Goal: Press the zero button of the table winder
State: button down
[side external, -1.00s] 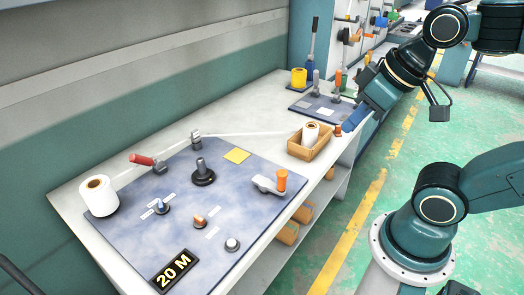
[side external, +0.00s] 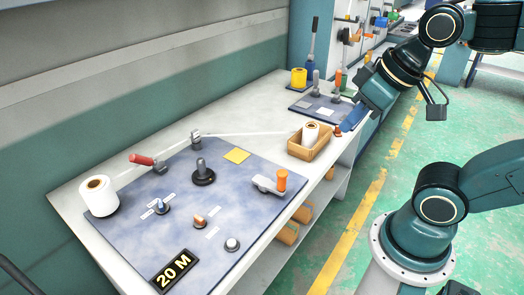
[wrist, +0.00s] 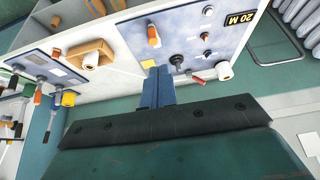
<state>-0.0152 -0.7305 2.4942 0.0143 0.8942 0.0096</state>
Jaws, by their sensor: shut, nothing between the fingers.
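The table winder is a blue-grey panel (side external: 215,205) on the bench, with a black "20 M" display (side external: 175,270) at its front corner. A small white round button (side external: 232,244) sits near the panel's front edge; its label is unreadable. It also shows in the wrist view (wrist: 208,11). Two small knobs, one blue-white (side external: 161,207) and one orange (side external: 199,222), stand left of it, and a crank with an orange handle (side external: 282,181) stands behind it. My gripper (side external: 350,123) is shut and empty at the bench's far right edge, well away from the button. Its blue fingers (wrist: 158,82) show together in the wrist view.
A wooden box with a white roll (side external: 309,140) stands between my gripper and the panel. A dark spindle (side external: 202,172) and a red-handled lever (side external: 143,160) rise from the panel. A white roll (side external: 99,196) stands at its left. A second panel (side external: 318,107) lies at the back.

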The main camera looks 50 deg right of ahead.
jog(key=w, duration=0.1)
jog(key=h, duration=0.7)
send_over(233, 250)
notch_tip(233, 250, down, 18)
jog(key=shift+f+t, duration=0.2)
jog(key=shift+t, duration=0.1)
jog(key=shift+f, duration=0.2)
jog(key=shift+f, duration=4.2)
